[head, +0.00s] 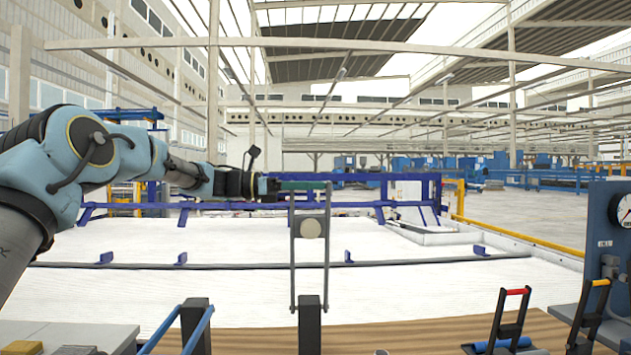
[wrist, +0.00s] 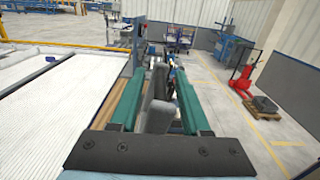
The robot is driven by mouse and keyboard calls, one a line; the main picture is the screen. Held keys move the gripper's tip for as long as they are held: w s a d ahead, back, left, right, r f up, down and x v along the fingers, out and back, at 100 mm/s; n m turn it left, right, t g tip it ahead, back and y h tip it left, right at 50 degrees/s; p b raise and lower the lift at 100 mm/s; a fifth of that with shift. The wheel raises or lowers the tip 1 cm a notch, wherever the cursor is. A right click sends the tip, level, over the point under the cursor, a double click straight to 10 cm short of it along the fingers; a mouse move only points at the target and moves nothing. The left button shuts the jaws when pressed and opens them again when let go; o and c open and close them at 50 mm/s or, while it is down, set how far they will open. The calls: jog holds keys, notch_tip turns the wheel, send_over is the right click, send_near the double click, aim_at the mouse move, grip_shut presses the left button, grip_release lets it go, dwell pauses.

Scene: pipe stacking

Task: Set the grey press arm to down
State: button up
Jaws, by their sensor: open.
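The grey press arm (head: 326,240) stands upright in the middle of the head view. It has two long parallel bars with a pale round disc between them, above a dark post (head: 309,325). My gripper (head: 303,186) reaches in from the left at the arm's top end, its green fingers level there. In the wrist view my gripper (wrist: 158,74) is open, with a grey bar-like part (wrist: 160,112), likely the press arm, between its fingers. Whether either finger touches it I cannot tell.
A blue-barred arm (head: 197,330) tilts beside another dark post at lower left. Red-handled (head: 517,293) and yellow-handled (head: 601,284) levers stand at lower right, near a blue panel (head: 604,235) with a gauge. A wooden surface (head: 420,335) lies in front.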

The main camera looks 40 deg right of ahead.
jog(key=shift+s+d, duration=0.3)
jog(key=shift+d, duration=0.05)
jog(key=shift+c, duration=0.2)
grip_shut()
dwell(1.1)
